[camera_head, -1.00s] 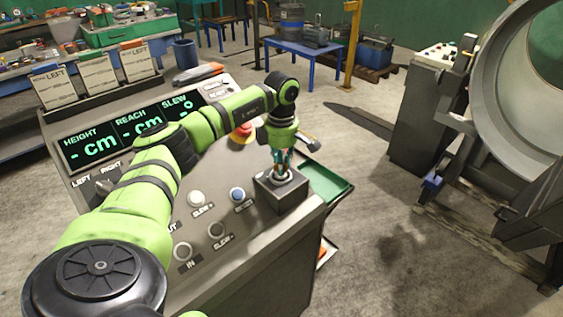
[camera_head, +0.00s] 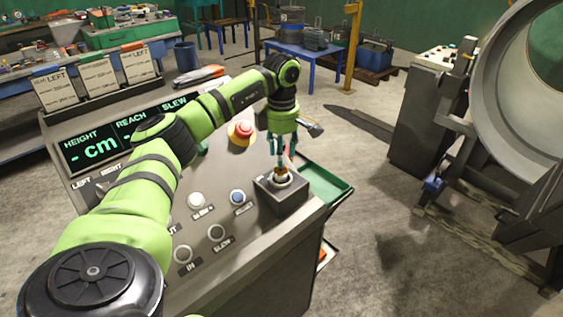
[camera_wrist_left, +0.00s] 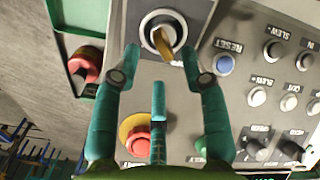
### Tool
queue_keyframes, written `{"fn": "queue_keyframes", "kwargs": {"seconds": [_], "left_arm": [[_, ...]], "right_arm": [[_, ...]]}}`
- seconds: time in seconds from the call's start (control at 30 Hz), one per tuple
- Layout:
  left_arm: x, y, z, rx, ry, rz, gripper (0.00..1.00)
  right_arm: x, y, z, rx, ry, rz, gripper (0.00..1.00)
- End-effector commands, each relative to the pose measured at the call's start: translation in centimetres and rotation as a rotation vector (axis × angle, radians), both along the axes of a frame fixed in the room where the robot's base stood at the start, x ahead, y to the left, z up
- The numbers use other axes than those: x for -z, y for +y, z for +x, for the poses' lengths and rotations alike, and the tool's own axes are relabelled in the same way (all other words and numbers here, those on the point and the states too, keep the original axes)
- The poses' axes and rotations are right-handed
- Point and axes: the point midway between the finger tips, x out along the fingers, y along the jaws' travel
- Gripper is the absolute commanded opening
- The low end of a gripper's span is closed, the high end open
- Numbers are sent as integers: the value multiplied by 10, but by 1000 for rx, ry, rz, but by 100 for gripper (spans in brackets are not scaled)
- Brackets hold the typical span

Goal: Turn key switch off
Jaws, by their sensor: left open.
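The key switch (camera_head: 281,179) sits on a grey box (camera_head: 288,196) at the right front corner of the console. In the left wrist view its brass key (camera_wrist_left: 163,43) stands in a round silver collar at the top middle. My left gripper (camera_head: 282,160) points down just above the key. In the left wrist view its teal fingers (camera_wrist_left: 160,70) are spread, one to each side below the key, with a third lower between them. They are apart from the key and hold nothing. My right gripper is not in view.
A red emergency button (camera_head: 243,130) on a yellow base is behind the switch. A blue reset button (camera_head: 237,196) and white buttons lie to the left. A green tray (camera_head: 325,184) hangs at the console's right side. The display shows dashes and "cm".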

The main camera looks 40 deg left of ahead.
Motion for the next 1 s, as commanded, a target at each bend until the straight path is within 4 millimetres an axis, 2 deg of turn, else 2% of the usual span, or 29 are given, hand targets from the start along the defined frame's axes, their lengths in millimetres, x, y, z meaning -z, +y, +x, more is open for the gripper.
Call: {"fn": "queue_keyframes", "kwargs": {"seconds": [0.03,0.2,0.4,1.0], "left_arm": [[-13,0,1,0,-5,0,44],[-46,1,1,-2,-4,0,44],[-68,0,0,-2,-1,1,44],[-72,1,0,-2,1,1,44]], "right_arm": [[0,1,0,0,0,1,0],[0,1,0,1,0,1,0],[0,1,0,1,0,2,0],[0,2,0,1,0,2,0]]}}
